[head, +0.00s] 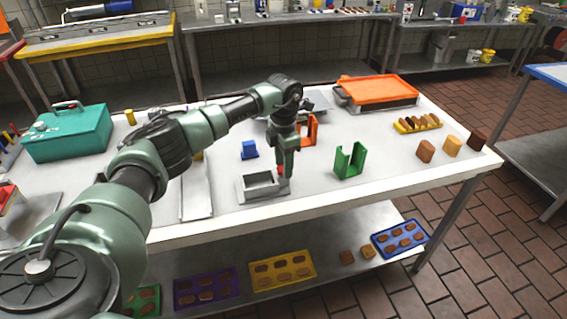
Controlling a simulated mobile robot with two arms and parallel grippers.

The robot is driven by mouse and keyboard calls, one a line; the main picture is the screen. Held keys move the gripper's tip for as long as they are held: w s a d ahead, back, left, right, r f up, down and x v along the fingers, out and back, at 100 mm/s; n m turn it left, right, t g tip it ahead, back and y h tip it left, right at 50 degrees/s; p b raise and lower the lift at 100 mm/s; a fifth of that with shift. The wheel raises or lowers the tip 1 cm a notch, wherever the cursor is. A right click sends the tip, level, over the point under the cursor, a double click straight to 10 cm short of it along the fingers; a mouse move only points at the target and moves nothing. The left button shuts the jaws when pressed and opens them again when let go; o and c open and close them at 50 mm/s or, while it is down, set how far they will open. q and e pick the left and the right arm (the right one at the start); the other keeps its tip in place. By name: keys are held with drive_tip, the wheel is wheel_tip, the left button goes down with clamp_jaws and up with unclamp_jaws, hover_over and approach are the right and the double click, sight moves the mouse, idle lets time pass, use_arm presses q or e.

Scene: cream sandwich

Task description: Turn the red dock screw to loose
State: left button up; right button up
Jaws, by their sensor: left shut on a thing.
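The red dock screw (280,169) shows as a small patch of red at the right end of a grey metal dock (246,193) near the table's front edge. My left gripper (284,172) points straight down over that end of the dock and is shut on the screw. The fingers hide most of the screw, so its turn position cannot be told. My right gripper is not in view.
A green U-shaped holder (347,162) stands right of the gripper, an orange one (312,132) behind it. A blue block (249,150) lies behind the dock. A teal toolbox (70,140) is at left, an orange-topped tray (378,90) at the back.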

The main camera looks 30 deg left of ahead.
use_arm(q)
drive_tip(key=n, duration=0.4)
drive_tip(key=shift+r+n, duration=0.15)
drive_tip(key=shift+n, duration=0.15)
drive_tip(key=n+p, duration=0.1)
drive_tip(key=n, duration=0.3)
drive_tip(key=shift+w+d+n, duration=0.1)
drive_tip(key=shift+n, duration=0.2)
drive_tip(key=n+p, duration=0.1)
drive_tip(key=n, duration=0.3)
drive_tip(key=shift+n, duration=0.3)
drive_tip(key=shift+n+p, duration=0.5)
drive_tip(key=shift+n, duration=1.3)
drive_tip(key=shift+w, duration=0.1)
drive_tip(key=o, duration=1.4)
drive_tip(key=shift+c, duration=0.2)
